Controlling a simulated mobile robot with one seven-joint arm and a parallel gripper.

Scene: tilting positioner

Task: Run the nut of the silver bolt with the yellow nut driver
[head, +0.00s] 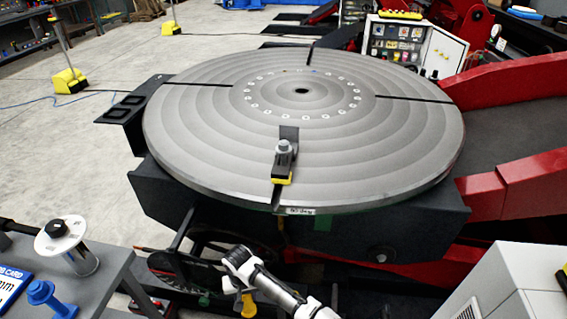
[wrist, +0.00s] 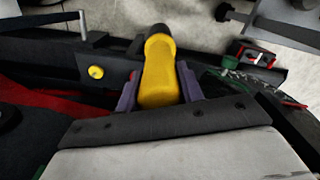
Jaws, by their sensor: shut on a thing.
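The silver bolt with its nut (head: 284,147) stands on a dark clamp with a yellow end (head: 281,181), in a slot near the front rim of the round turntable (head: 210,150). My gripper (wrist: 158,88) is shut on the yellow nut driver (wrist: 158,72), one dark finger on each side. The driver's dark end points away from the palm in the wrist view. In the head view the driver's yellow part (head: 249,306) shows below my wrist, in front of and lower than the turntable, well apart from the bolt. The bolt is not in the wrist view.
A grey bench at the left holds a silver cylinder with a white disc (head: 66,236) and a blue part (head: 47,297). A pale cabinet (head: 515,280) stands at the right front.

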